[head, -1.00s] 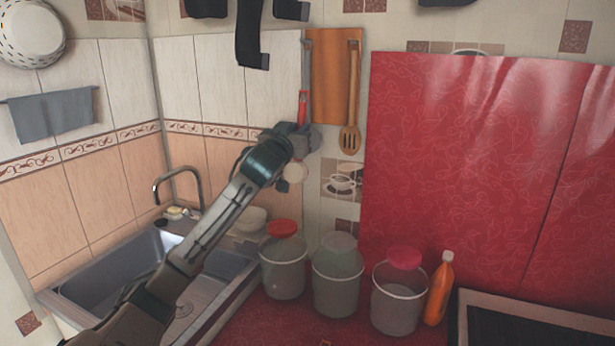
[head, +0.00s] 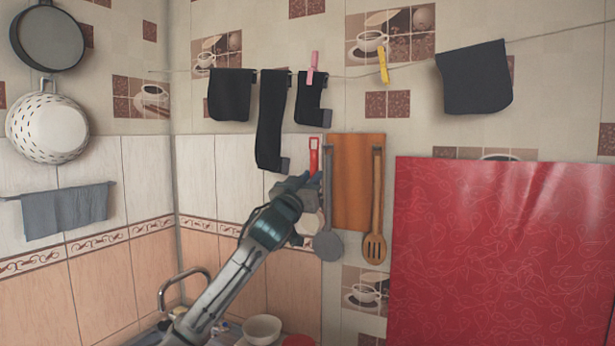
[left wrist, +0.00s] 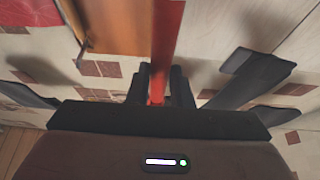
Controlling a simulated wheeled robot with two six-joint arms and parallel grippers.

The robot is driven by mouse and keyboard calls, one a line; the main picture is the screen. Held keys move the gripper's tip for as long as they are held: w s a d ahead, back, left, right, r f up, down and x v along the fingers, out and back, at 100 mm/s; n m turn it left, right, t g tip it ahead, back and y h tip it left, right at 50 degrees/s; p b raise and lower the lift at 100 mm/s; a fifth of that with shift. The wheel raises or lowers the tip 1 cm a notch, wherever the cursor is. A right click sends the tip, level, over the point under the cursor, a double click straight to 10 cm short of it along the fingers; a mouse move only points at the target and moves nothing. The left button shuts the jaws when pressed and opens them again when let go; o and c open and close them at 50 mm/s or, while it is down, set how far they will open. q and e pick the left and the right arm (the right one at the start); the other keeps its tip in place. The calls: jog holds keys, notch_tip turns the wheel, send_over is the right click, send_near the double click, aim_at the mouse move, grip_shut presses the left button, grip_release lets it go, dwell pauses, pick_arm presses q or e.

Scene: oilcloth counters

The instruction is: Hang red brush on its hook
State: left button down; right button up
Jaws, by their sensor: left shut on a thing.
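The red brush's handle (head: 313,155), with a loop at its top end, stands upright above my left gripper (head: 297,190). The gripper is shut on this handle and holds it close to the tiled wall, just left of the grey spatula. In the left wrist view, the red handle (left wrist: 166,40) runs between the two dark fingers (left wrist: 158,88). A pale round part (head: 309,222) below the gripper is probably the brush head, partly hidden by my arm. The brush's hook cannot be made out. My right gripper is not in view.
A grey spatula (head: 328,215), a wooden board (head: 350,170) and a slotted wooden spoon (head: 375,215) hang just right of the brush. Dark cloths, one a long sock-like piece (head: 270,115), hang above. A red panel (head: 500,250) covers the wall at right.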

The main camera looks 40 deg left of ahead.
pick_arm(q)
jog(key=shift+w+a+p, duration=0.25)
jog(key=shift+w+p, duration=0.35)
jog(key=shift+w, duration=0.15)
jog(key=w+p, duration=0.1)
jog(key=w+a+p, duration=0.1)
jog(key=w+f, duration=0.1)
jog(key=w, duration=0.1)
jog(key=shift+w+a+p, duration=0.1)
jog(key=shift+a+p, duration=0.2)
jog(key=shift+p, duration=0.1)
jog(key=shift+f, duration=0.1)
jog(key=shift+f, duration=0.15)
jog(key=shift+w, duration=0.1)
